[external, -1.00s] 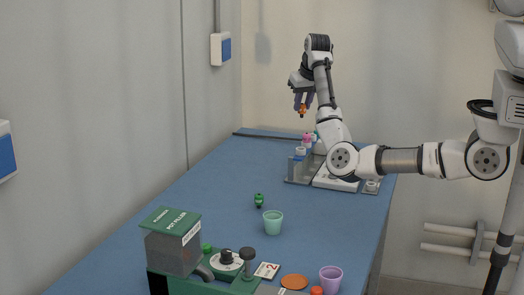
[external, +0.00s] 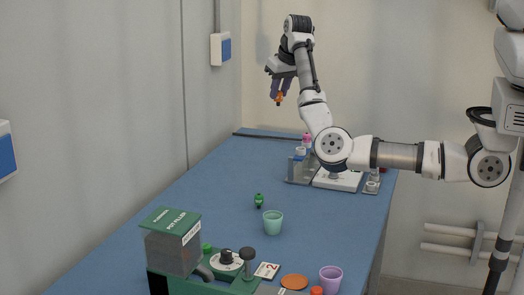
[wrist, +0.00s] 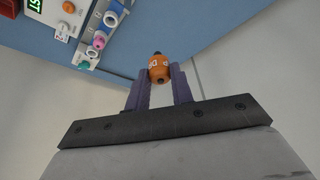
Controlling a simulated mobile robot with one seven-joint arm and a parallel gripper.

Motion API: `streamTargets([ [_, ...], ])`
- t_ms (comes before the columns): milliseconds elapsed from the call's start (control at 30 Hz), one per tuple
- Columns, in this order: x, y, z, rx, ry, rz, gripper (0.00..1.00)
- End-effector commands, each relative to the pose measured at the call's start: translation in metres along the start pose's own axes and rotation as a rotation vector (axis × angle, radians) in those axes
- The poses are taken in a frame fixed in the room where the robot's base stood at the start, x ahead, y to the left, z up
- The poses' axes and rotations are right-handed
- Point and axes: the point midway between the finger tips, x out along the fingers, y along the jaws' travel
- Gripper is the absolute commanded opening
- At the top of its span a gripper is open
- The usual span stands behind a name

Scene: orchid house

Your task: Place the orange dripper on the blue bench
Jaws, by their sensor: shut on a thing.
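My gripper (external: 279,95) is shut on the orange dripper (external: 279,98), held high in the air above the far end of the blue bench (external: 215,205). In the wrist view the orange dripper (wrist: 159,68) sits between the two purple-grey fingers of my gripper (wrist: 160,80), with its dark tip pointing away from the palm. The blue bench (wrist: 190,30) lies beyond it, with its edge and the floor showing below.
A rack (external: 300,172) with a pink item stands at the bench's far right. A green dripper (external: 259,200) and a mint cup (external: 272,222) stand mid-bench. A green pot filler machine (external: 172,240), an orange disc (external: 294,282) and a purple cup (external: 330,279) are near the front. The left middle is clear.

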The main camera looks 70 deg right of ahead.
Motion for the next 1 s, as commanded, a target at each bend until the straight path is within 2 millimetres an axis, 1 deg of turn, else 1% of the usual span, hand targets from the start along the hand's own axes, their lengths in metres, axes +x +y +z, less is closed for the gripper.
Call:
streamTargets([
  [33, 0.006, -0.032, 0.013, -0.052, 0.001, -0.023, 0.02],
  [67, 0.007, -0.047, 0.020, -0.079, 0.001, -0.035, 0.02],
  [100, 0.007, -0.067, 0.029, -0.114, 0.001, -0.050, 0.02],
  [167, 0.008, -0.097, 0.044, -0.166, 0.001, -0.072, 0.02],
  [200, 0.008, -0.116, 0.055, -0.201, 0.001, -0.086, 0.02],
  [267, 0.008, -0.144, 0.072, -0.254, 0.001, -0.109, 0.02],
  [300, 0.008, -0.162, 0.084, -0.290, 0.001, -0.124, 0.02],
  [400, 0.006, -0.203, 0.115, -0.372, 0.000, -0.158, 0.02],
  [500, 0.003, -0.235, 0.144, -0.443, -0.001, -0.186, 0.02],
  [633, 0.000, -0.263, 0.172, -0.511, -0.002, -0.214, 0.02],
  [700, -0.002, -0.272, 0.182, -0.533, -0.002, -0.223, 0.02],
  [800, -0.001, -0.279, 0.191, -0.549, -0.003, -0.230, 0.02],
  [867, 0.004, -0.281, 0.195, -0.554, -0.003, -0.231, 0.02],
  [967, 0.022, -0.281, 0.203, -0.556, -0.006, -0.230, 0.02],
  [1000, 0.031, -0.281, 0.207, -0.557, -0.006, -0.229, 0.02],
])
